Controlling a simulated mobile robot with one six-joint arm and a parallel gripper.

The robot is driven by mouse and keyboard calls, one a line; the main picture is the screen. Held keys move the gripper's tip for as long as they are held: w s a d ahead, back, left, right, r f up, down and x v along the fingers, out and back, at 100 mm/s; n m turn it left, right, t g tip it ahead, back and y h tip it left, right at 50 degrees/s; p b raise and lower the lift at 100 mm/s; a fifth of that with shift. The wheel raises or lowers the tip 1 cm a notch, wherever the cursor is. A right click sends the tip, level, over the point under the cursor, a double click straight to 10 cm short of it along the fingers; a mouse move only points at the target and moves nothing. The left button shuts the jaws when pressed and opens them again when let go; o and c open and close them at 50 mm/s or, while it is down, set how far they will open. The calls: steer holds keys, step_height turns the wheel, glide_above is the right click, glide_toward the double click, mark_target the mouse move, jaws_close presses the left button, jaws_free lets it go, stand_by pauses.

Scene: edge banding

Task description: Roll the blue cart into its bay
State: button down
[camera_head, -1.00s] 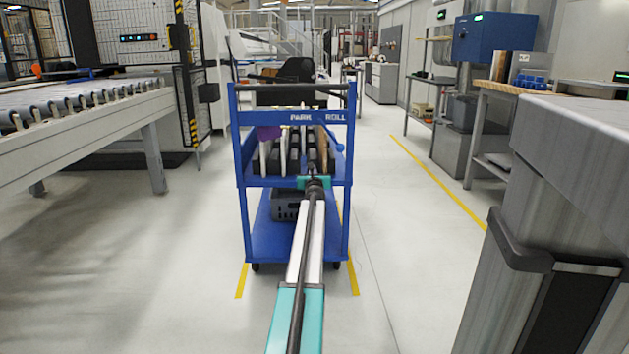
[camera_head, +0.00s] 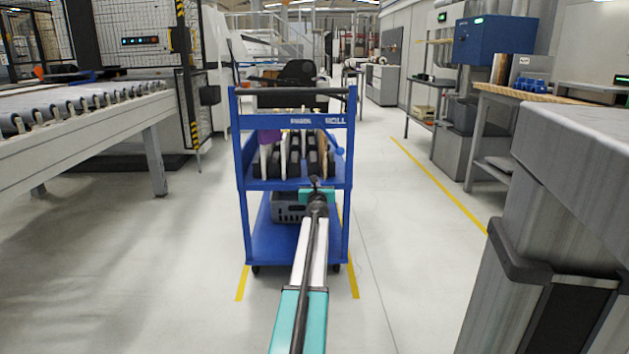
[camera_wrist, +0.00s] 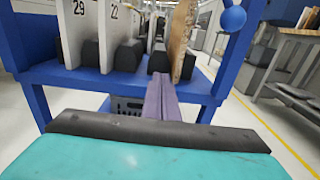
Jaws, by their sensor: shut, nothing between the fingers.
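The blue cart (camera_head: 268,243) stands upright ahead of me, with a dark handle bar (camera_head: 290,90) across its near top. Its wheels sit between two yellow floor lines, the left line (camera_head: 242,283) and the right line (camera_head: 353,281), which extend nearer to me than the cart. My gripper (camera_head: 315,182) is in front of the cart's near side, around middle-shelf height. In the wrist view its purple fingers (camera_wrist: 163,100) are together and empty, pointing at the cart's shelf edge. I cannot tell whether they touch the cart.
Upright numbered boards (camera_wrist: 88,35) and dark blocks fill the cart's middle shelf. A blue ball (camera_wrist: 232,19) is on its right side. A roller conveyor (camera_head: 85,115) stands left, a grey cabinet (camera_head: 575,150) close right. Floor on both sides of the cart is clear.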

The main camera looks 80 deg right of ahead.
steer(key=shift+v, duration=2.25)
